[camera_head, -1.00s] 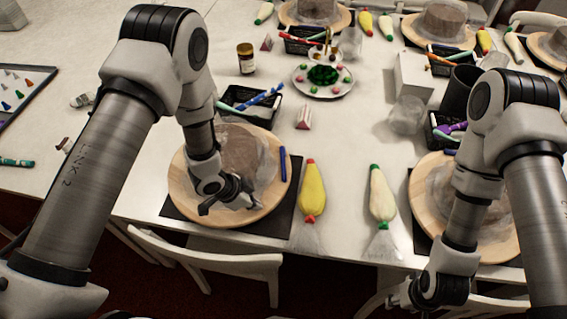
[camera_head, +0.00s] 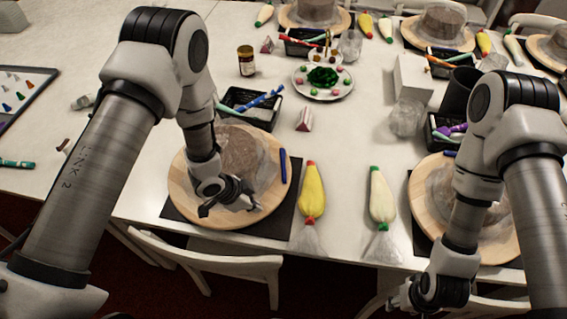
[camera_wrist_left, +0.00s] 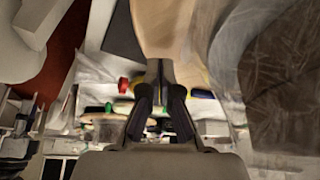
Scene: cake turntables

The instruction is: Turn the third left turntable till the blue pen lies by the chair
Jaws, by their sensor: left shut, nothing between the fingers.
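The wooden turntable (camera_head: 181,190) under my left gripper sits on a dark mat at the table's front edge. It bears a brown cake in clear wrap (camera_head: 246,155). The blue pen (camera_head: 283,166) lies on the turntable's right rim, away from the white chair (camera_head: 225,262) in front of the table. My left gripper (camera_head: 232,207) is shut and empty, low over the turntable's front part; whether it touches is unclear. In the left wrist view its fingertips (camera_wrist_left: 160,68) are together beside the wood. My right gripper (camera_head: 410,300) is low at the front right, its fingers unclear.
Yellow (camera_head: 312,190) and white (camera_head: 381,197) piping bags lie right of the turntable. A black basket of pens (camera_head: 250,105) stands behind it. Another turntable (camera_head: 425,185) is at the right, partly behind my right arm.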

